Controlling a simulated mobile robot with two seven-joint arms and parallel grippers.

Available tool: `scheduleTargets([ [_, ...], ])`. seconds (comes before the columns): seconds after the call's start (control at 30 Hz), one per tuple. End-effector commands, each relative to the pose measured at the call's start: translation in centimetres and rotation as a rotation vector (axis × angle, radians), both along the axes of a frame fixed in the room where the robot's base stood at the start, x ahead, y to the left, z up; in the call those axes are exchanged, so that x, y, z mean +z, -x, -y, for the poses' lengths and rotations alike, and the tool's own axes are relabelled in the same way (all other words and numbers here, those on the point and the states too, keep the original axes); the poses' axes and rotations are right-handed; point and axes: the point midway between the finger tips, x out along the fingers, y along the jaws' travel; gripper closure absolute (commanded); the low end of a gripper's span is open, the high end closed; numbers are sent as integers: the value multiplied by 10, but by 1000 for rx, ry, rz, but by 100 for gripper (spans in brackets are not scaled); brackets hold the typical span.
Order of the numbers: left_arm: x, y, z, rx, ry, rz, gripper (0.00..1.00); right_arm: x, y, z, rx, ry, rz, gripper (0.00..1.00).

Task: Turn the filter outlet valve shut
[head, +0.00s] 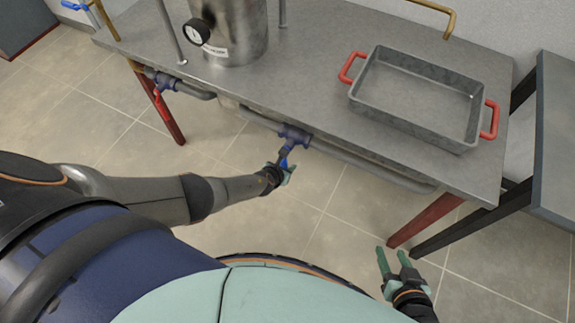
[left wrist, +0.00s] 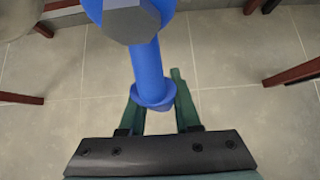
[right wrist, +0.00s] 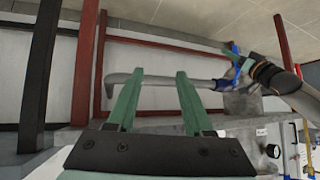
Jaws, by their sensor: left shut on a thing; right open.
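A valve (head: 293,133) sits on the grey pipe under the table's front edge. Its blue handle (head: 285,156) points down and toward me. My left gripper (head: 286,168) is shut on this handle. In the left wrist view the blue handle (left wrist: 148,68) comes down from a grey hex end, and its lower end sits between my left fingers (left wrist: 156,105). No label on the valve can be read. My right gripper (head: 392,262) is open and empty, low at the right, apart from the table. It also shows in the right wrist view (right wrist: 155,95).
A second valve with a red handle (head: 159,88) is on the pipe further left. On the table (head: 300,75) stand a metal vessel (head: 235,35) with a gauge and a grey tray (head: 410,125) with red handles. A red table leg (head: 425,220) stands near my right gripper.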

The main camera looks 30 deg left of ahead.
Motion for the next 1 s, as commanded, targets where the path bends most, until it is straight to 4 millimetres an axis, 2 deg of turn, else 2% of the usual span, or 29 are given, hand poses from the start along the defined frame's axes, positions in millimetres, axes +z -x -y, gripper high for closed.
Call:
scheduleTargets([
  [0.03,-1,1,-6,2,-12,0,100,-1,1,0,0,1,-2,49],
  [0.07,-1,1,-6,2,-12,0,68,-1,1,0,-1,1,-2,49],
  [0.33,-1,0,-3,1,-7,0,39,-1,1,1,0,2,-4,49],
  [0.67,3,2,-2,0,-3,0,39,3,1,1,-1,2,-3,49],
  [0.87,20,15,-2,-1,-2,-2,39,23,0,7,-12,9,9,49],
  [1.0,36,30,-3,0,-3,-2,39,36,2,20,-35,24,17,49],
])
